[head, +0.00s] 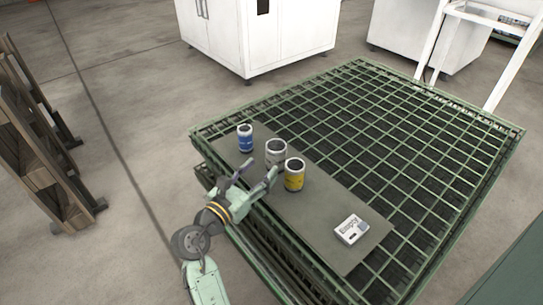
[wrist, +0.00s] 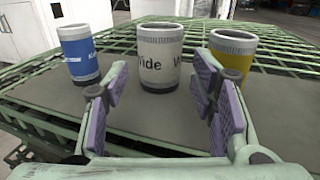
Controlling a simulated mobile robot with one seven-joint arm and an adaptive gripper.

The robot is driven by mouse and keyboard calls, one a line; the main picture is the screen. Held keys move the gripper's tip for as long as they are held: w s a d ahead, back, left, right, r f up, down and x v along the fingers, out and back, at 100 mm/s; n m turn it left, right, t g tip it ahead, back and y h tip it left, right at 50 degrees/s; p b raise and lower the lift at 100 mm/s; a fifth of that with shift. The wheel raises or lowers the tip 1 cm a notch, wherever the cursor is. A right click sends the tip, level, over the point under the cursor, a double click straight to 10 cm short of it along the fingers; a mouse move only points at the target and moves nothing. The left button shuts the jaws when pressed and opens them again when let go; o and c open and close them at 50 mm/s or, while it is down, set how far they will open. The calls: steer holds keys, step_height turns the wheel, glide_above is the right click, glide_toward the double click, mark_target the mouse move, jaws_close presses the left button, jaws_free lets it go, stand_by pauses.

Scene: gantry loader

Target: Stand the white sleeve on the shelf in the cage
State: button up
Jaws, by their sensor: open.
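The white sleeve (head: 276,152) stands upright on the grey shelf (head: 312,215) in the green cage, between a blue sleeve and a yellow one. In the wrist view the white sleeve (wrist: 160,62) is straight ahead, with dark lettering partly reading "ide". My gripper (head: 256,178) is open at the shelf's near edge. In the wrist view its purple-padded fingers (wrist: 160,95) are spread, with the white sleeve beyond and between them. I see no contact with it. The sleeve's far side is hidden.
The blue sleeve (head: 245,139) stands left of the white one and the yellow sleeve (head: 294,176) stands close at its right. A small white box marked "Empty" (head: 351,229) lies at the shelf's right end. The green mesh cage (head: 400,120) surrounds the shelf. Wooden pallets (head: 45,150) stand at left.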

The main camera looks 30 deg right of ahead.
mark_target(270, 158)
steer(key=x, duration=0.3)
steer(key=shift+r, duration=0.1)
steer(key=x, duration=0.3)
steer(key=p+x, duration=0.1)
steer(key=x, duration=0.1)
steer(key=shift+r, duration=0.25)
steer(key=c, duration=1.2)
jaws_close()
steer(key=shift+r, duration=0.1)
step_height(270, 158, up, 10)
steer(key=shift+f+p, duration=0.1)
steer(key=shift+p, duration=0.55)
